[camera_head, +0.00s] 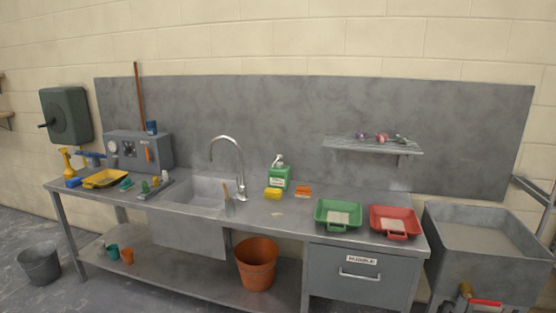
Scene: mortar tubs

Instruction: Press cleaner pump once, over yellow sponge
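A green cleaner bottle (279,179) with a pale pump head (278,160) stands upright on the steel counter, right of the sink. A yellow sponge (273,194) lies on the counter just in front of the bottle, slightly to its left. I cannot tell whether the sponge touches the bottle. Neither of my grippers is in view.
The sink (195,195) and curved faucet (238,165) are left of the bottle. An orange block (303,191) lies to its right. A green tray (323,213) and red tray (412,230) sit further right. The counter's front strip by the sponge is mostly clear.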

